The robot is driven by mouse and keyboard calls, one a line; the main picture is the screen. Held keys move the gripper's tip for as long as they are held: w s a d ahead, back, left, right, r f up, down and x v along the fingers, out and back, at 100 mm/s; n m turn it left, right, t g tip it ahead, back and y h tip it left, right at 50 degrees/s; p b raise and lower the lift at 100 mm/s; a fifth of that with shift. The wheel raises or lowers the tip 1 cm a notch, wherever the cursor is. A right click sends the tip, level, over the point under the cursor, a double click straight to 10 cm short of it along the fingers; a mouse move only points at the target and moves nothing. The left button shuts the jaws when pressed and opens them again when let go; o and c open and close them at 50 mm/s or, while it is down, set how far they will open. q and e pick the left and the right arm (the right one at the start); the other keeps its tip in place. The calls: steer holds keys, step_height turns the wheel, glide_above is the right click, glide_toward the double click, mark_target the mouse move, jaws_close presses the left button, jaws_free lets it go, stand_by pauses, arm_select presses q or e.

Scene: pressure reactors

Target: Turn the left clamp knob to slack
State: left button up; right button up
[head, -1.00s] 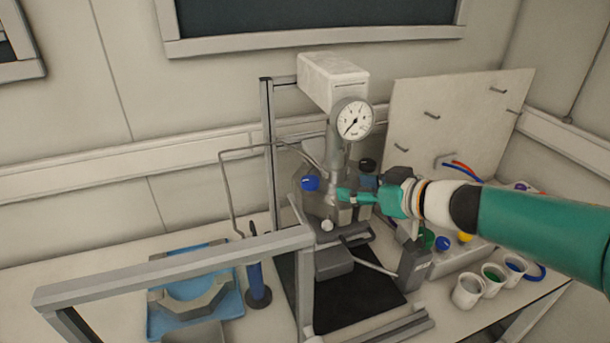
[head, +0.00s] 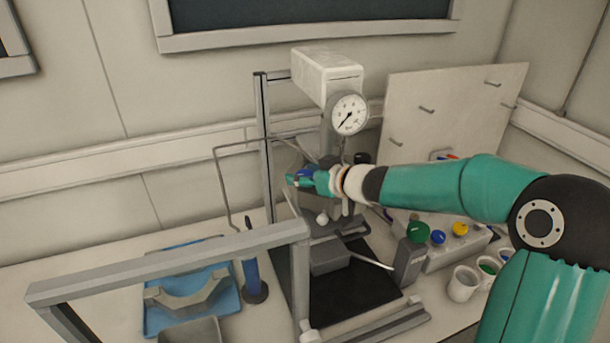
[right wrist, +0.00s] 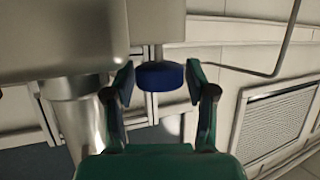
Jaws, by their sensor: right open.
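The left clamp knob (right wrist: 160,75) is a blue cap on a short stem. In the right wrist view it sits between the two spread fingertips of my right gripper (right wrist: 160,82), with small gaps visible at each side. In the head view the right gripper (head: 298,178) is at the left side of the reactor (head: 327,205), and only a little blue of the knob shows around the fingers. The right gripper is open. How far the knob is turned cannot be made out. My left gripper is not in view.
A pressure gauge (head: 347,114) and a white box (head: 327,76) are above the gripper. A grey upright post (head: 265,140) and a bent thin tube (head: 218,180) stand to the left. A grey frame bar (head: 170,262) crosses in front. Cups (head: 463,284) stand at right.

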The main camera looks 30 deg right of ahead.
steer(key=c, duration=0.9)
steer(key=shift+w+r+n+y, duration=0.1)
steer(key=shift+r+n+y, duration=0.1)
steer(key=shift+n+y, duration=0.3)
steer(key=shift+d+n+g+y, duration=0.1)
steer(key=shift+n+g+y, duration=0.3)
steer(key=shift+n+y, duration=0.7)
steer(key=o, duration=0.9)
steer(key=shift+f, duration=0.1)
